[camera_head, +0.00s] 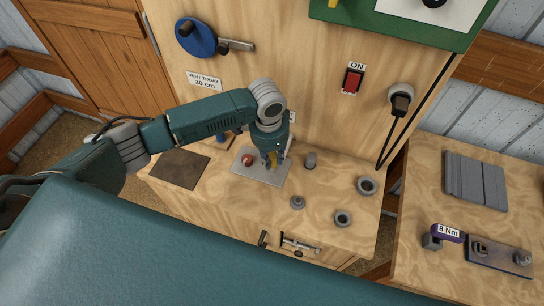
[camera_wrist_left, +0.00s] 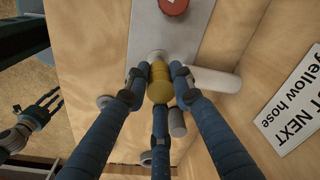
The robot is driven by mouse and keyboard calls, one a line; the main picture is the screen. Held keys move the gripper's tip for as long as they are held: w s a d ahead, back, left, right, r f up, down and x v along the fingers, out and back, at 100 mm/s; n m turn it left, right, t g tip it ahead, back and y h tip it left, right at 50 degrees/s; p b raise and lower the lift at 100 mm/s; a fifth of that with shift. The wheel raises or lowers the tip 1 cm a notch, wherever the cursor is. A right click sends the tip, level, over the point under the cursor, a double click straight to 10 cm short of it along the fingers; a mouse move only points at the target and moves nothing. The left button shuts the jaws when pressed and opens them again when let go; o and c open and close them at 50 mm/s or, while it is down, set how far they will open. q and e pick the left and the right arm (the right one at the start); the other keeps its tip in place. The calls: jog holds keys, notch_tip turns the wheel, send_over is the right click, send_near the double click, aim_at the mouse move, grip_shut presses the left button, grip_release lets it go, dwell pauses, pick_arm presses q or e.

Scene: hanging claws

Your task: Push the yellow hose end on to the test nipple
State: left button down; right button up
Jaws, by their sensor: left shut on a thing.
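My left gripper (camera_head: 272,157) is low over a grey plate (camera_head: 262,178) on the wooden bench. In the left wrist view its three blue fingers (camera_wrist_left: 160,86) are closed around the yellow hose end (camera_wrist_left: 159,82). The yellow also shows between the fingers in the head view (camera_head: 271,159). A pale round stub (camera_wrist_left: 157,55), apparently the test nipple, shows just beyond the yellow end. I cannot tell whether they touch. A red knob (camera_wrist_left: 173,5) sits farther along the plate. My right gripper (camera_wrist_left: 38,114) hangs at the left of the left wrist view, fingers apart and empty.
A light cylinder (camera_wrist_left: 214,80) lies beside the fingers and a small grey one (camera_wrist_left: 177,122) is close by. A label (camera_wrist_left: 296,104) reads "yellow hose". Grey rings (camera_head: 367,185) and a short post (camera_head: 310,160) stand right of the plate. A brown mat (camera_head: 180,168) lies left.

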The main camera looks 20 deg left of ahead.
pick_arm(q)
jog(key=shift+f, duration=0.2)
jog(key=shift+f+b, duration=0.65)
jog(key=shift+f, duration=0.95)
jog(key=c, duration=1.4)
grip_release()
